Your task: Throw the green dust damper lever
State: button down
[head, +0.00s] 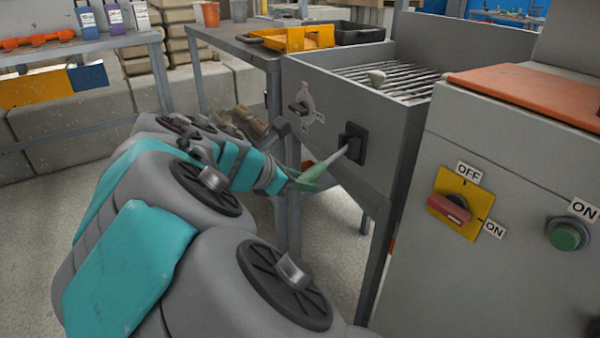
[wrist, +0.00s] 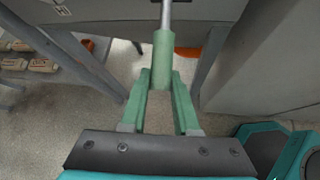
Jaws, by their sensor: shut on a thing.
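The green dust damper lever (head: 326,163) sticks out of a black mount (head: 352,143) on the front of the grey sheet-metal bin. It points down and to the left. In the wrist view its green grip (wrist: 162,62) and bare metal rod show at top centre. My gripper (head: 306,176) is shut on the grip's outer end. Its two green fingers (wrist: 162,80) lie one on each side of the grip in the wrist view. The fingers partly hide the grip's end in the head view.
The grey bin (head: 410,55) has a slatted top. A grey cabinet (head: 400,270) with a red rotary switch (head: 449,208) and green button (head: 565,236) stands close on the right. A bench leg stands beneath the lever.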

jog(key=shift+w+d+f+t+h, duration=0.1)
jog(key=shift+d+f+t+h, duration=0.15)
jog(key=shift+f, duration=0.25)
jog(key=shift+w+d+f+t+h, duration=0.1)
jog(key=shift+f+t+h, duration=0.15)
jog(key=shift+f+h, duration=0.15)
jog(key=c, duration=0.7)
grip_release()
jog(key=shift+o, duration=0.2)
